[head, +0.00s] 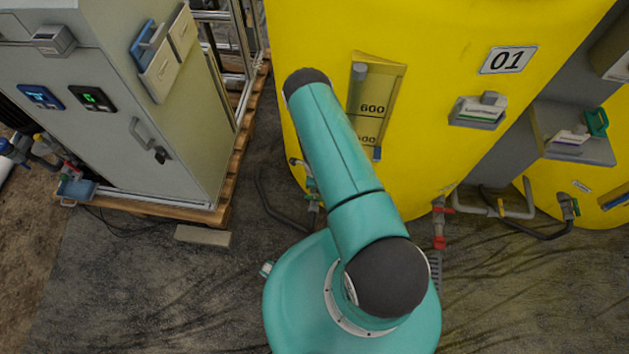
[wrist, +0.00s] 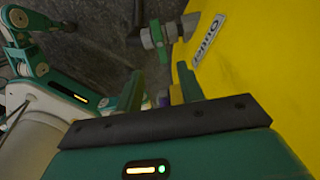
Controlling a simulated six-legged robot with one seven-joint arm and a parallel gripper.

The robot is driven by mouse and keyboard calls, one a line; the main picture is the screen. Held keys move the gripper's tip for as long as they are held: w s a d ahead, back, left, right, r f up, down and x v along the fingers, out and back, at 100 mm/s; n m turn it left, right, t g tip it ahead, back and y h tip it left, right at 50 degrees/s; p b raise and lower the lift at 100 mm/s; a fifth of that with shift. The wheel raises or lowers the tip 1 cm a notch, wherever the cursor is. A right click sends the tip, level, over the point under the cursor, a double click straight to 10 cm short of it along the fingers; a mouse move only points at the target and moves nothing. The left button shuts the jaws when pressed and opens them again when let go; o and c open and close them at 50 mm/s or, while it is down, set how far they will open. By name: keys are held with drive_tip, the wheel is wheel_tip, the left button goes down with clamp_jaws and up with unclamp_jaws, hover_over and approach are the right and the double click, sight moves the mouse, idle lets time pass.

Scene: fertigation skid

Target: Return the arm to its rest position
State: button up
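My teal arm (head: 345,160) reaches up and to the left from my body in the head view, in front of a yellow tank. My gripper is hidden in that view. In the wrist view my gripper (wrist: 160,84) shows two dark green fingers standing apart, with no held object visible between them. A small purple part shows low between the fingers, too small to identify. The yellow tank wall (wrist: 270,70) is close on the right of the fingers. A grey pipe fitting with a valve (wrist: 158,36) lies beyond the fingertips, beside a label (wrist: 208,42).
The yellow tank marked 01 (head: 450,60) fills the upper middle. A grey cabinet (head: 150,110) stands on a wooden pallet (head: 232,180) at left. Pipes with a red valve (head: 439,242) run low at right. A second yellow tank (head: 600,180) is at far right. Dark floor (head: 140,290) is open lower left.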

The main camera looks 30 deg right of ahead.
drive_tip(key=shift+r, duration=0.95)
